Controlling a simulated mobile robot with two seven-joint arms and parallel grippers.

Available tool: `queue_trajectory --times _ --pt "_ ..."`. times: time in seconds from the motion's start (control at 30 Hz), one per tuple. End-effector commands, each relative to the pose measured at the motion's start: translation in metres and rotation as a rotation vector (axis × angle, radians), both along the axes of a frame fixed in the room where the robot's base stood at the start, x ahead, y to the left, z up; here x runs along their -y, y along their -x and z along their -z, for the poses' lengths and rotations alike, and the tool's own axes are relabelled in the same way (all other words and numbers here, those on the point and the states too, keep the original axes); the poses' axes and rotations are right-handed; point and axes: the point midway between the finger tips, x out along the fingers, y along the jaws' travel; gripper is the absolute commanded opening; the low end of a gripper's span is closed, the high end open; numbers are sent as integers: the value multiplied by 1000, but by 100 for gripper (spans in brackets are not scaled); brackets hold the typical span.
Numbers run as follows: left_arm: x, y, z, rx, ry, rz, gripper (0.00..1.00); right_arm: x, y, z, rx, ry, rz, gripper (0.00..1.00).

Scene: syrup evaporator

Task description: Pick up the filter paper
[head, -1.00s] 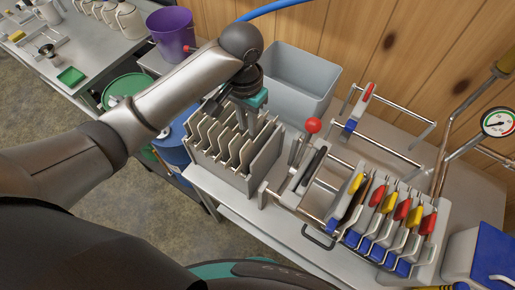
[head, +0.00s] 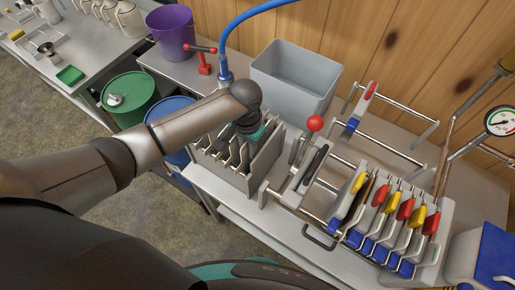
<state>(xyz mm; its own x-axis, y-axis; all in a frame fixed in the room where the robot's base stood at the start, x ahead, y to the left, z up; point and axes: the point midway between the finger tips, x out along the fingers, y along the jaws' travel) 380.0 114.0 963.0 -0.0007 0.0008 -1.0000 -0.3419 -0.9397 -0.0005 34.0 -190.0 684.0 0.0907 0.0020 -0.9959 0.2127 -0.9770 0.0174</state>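A grey rack (head: 264,166) on the bench holds several pale upright sheets or plates (head: 226,155) side by side. I cannot tell for certain which of them is filter paper. My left gripper (head: 240,148) points down into the top of the rack, among the upright pieces. Its teal part shows, but its fingertips are mostly hidden by the arm and the rack, so I cannot tell whether they are open or hold anything. My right gripper is not in view.
An empty grey bin (head: 296,80) stands behind the rack. A filter press with coloured handles (head: 388,215) and a red-knobbed lever (head: 314,124) are at the right. A blue hose tap (head: 224,70) and purple bucket (head: 171,34) stand at the back left.

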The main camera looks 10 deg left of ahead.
Motion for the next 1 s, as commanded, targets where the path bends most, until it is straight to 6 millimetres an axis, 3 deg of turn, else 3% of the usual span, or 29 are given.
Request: queue_trajectory --times 0.13,0.4,0.6,1.0 --pt "0 0 17 -1 -1 -1 20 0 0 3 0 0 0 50" --pt "0 0 20 2 1 0 20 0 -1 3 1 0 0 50" --pt "0 0 20 2 1 0 0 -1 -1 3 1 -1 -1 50" --pt "0 0 19 2 1 0 0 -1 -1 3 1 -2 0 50"
